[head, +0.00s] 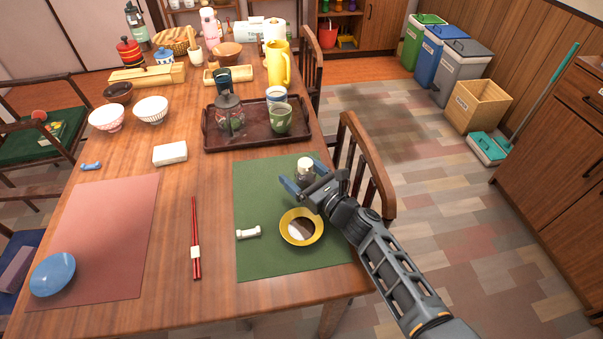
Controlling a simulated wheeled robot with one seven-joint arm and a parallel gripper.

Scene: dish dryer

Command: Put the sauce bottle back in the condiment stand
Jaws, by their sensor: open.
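A small bottle with a white cap (305,164), likely the sauce bottle, stands upright at the right edge of the green placemat (258,185). My gripper (304,178) is open with its blue-tipped fingers spread at the bottle. The bottle's lower part is partly hidden by the gripper, and I cannot tell whether the fingers touch it. I cannot tell for sure which thing is the condiment stand; a low wooden holder (222,75) stands farther back on the table, beside a longer wooden box (148,75).
A yellow-rimmed bowl (301,240) and a small white rest (248,232) lie near my gripper. A dark tray (222,145) with cups and a glass pot stands behind the placemat. A yellow pitcher (279,65) is beyond. A wooden chair (368,160) stands close on the right.

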